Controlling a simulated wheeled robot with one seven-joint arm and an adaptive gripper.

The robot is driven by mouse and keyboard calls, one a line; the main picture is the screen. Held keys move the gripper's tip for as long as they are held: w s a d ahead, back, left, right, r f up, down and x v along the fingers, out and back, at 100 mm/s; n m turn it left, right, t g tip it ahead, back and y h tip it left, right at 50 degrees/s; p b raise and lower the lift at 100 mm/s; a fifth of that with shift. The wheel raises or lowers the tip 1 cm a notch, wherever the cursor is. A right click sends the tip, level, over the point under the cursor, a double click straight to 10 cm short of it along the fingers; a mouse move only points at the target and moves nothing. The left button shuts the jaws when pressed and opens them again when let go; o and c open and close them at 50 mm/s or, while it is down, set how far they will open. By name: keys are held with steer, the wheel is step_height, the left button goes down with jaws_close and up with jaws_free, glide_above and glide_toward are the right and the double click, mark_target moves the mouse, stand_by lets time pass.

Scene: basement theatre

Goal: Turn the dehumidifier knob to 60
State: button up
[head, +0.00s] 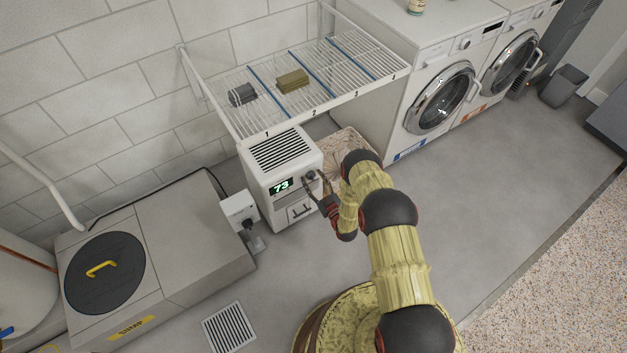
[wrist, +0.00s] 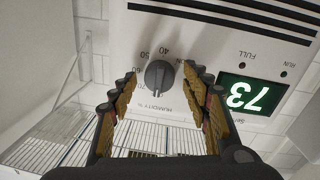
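The white dehumidifier (head: 282,163) stands on the floor under a wire shelf. Its green display reads 73, and it shows upside down in the wrist view (wrist: 246,95). The dark round humidity knob (wrist: 159,76) has a raised grip bar and printed numbers around it, with 40 and 50 legible. I cannot tell which number the knob points at. My gripper (wrist: 160,82) is open, with one finger on each side of the knob and visible gaps between. In the head view, my gripper (head: 321,190) is close to the panel by the knob (head: 311,175).
The wire shelf (head: 335,85) above holds a grey roll (head: 242,95) and an olive block (head: 292,81). A sump box (head: 165,255) is at left.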

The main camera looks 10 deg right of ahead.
steer(key=shift+c, duration=1.1)
steer(key=c, duration=0.7)
steer(key=shift+c, duration=0.6)
steer(key=shift+m, duration=0.3)
steer(key=m, duration=0.3)
steer(key=shift+r+m, duration=0.1)
steer(key=shift+m, duration=0.3)
steer(key=m, duration=0.4)
steer(key=shift+d+g, duration=0.1)
steer(key=shift+g, duration=0.2)
steer(key=m+y, duration=0.1)
steer(key=m, duration=0.7)
steer(key=shift+d, duration=0.1)
steer(key=shift+m, duration=0.4)
